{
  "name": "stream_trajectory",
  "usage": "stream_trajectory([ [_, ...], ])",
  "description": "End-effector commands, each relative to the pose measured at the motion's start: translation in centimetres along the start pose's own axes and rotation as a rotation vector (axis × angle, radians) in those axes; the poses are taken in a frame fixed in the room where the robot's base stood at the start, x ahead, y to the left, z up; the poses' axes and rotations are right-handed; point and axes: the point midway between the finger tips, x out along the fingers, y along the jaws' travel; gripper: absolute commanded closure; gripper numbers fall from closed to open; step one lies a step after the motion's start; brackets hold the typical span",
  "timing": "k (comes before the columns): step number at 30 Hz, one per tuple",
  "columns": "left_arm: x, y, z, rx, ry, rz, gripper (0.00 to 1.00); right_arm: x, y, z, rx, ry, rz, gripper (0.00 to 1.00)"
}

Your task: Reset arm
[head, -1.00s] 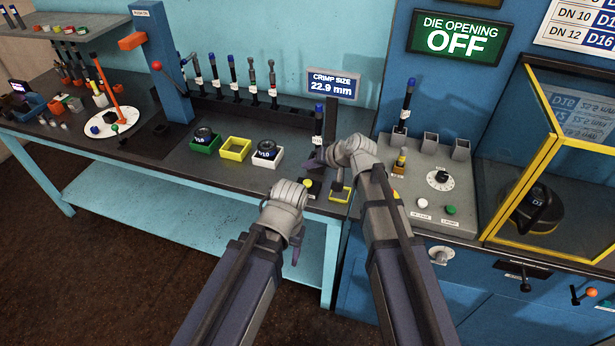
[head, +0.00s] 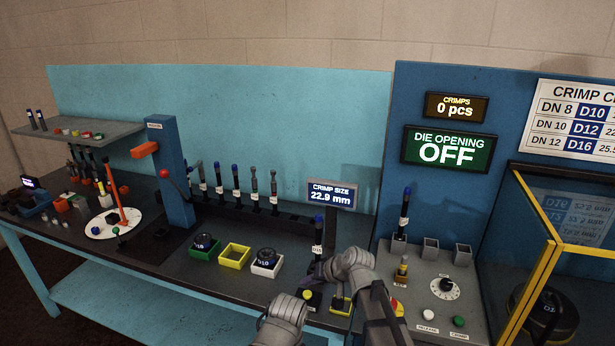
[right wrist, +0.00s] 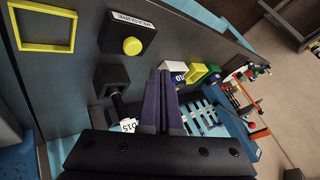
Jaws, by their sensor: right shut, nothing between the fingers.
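My right gripper (head: 318,268) is in the head view at the front of the bench, beside an upright blue-capped hose (head: 318,232). In the right wrist view its purple fingers (right wrist: 164,80) are together with nothing between them. A labelled hose piece (right wrist: 122,112) in a black holder is close beside the fingers there, apart from them as far as I can tell. My left gripper's wrist (head: 285,315) is at the bottom of the head view; its fingers are hidden, so I cannot tell their state.
Green (head: 204,248), yellow (head: 235,257) and white (head: 266,270) trays sit on the bench; the green and white ones hold black rings. Several hoses stand in a rack behind. A control panel (head: 440,300) and a yellow-framed guard (head: 530,270) are at right.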

Motion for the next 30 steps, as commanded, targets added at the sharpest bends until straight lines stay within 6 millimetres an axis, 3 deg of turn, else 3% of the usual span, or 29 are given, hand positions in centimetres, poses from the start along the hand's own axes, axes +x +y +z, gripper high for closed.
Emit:
stream_trajectory([
  [6, 0.0, 0.0, 0.0, 0.0, 0.0, 0.0, 0.39, -2.3, -0.4, 12.7, -0.144, -0.313, 0.197, 1.0],
  [9, 0.0, 0.0, 0.0, 0.0, 0.0, 0.0, 0.39, -4.5, 0.6, 17.5, -0.196, -0.448, 0.32, 1.0],
  [12, 0.0, 0.0, 0.0, 0.0, 0.0, 0.0, 0.39, -6.8, 1.6, 20.8, -0.229, -0.547, 0.43, 1.0],
  [18, 0.0, 0.0, 0.0, 0.0, 0.0, 0.0, 0.39, -9.2, 2.6, 23.4, -0.253, -0.633, 0.546, 1.0],
  [30, 0.0, 0.0, 0.0, 0.0, 0.0, 0.0, 0.39, -9.3, 2.7, 23.3, -0.253, -0.637, 0.553, 1.0],
])
